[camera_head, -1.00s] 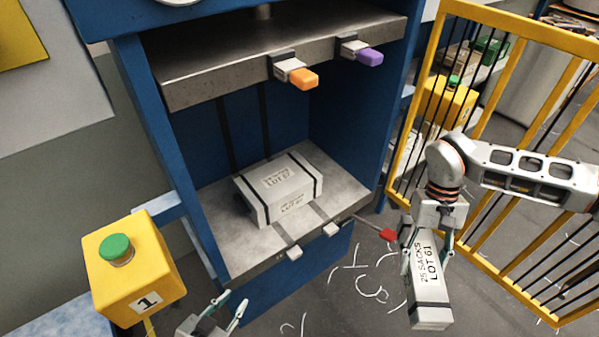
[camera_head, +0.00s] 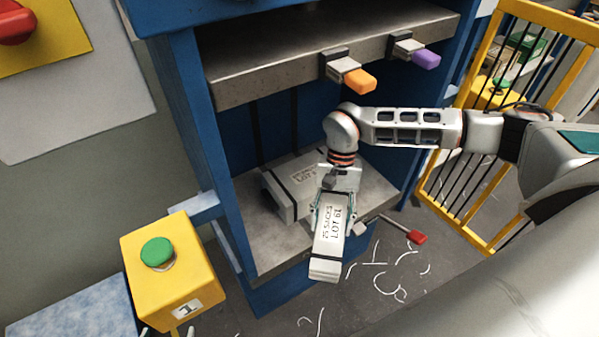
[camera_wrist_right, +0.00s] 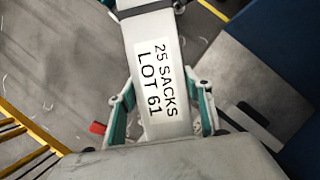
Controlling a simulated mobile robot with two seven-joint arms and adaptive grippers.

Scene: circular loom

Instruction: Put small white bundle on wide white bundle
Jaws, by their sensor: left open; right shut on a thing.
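The small white bundle (camera_head: 328,245), labelled "25 SACKS LOT 61", hangs lengthwise from my right gripper (camera_head: 334,205), which is shut on its upper part. The bundle also shows in the right wrist view (camera_wrist_right: 155,60) between the teal fingers (camera_wrist_right: 162,108). The wide white bundle (camera_head: 285,195), with dark straps, lies on the lower plate of the blue press. My right gripper and the small bundle are in front of it and hide its right part. My left gripper (camera_head: 168,331) is open and empty; only its fingertips show at the bottom edge.
The upper plate (camera_head: 290,70) overhangs the bay, with an orange-tipped (camera_head: 360,81) and a purple-tipped latch (camera_head: 426,60) on its front. A yellow box with a green button (camera_head: 158,252) stands at left. A red-ended lever (camera_head: 416,237) sticks out at right. A yellow fence (camera_head: 480,240) is further right.

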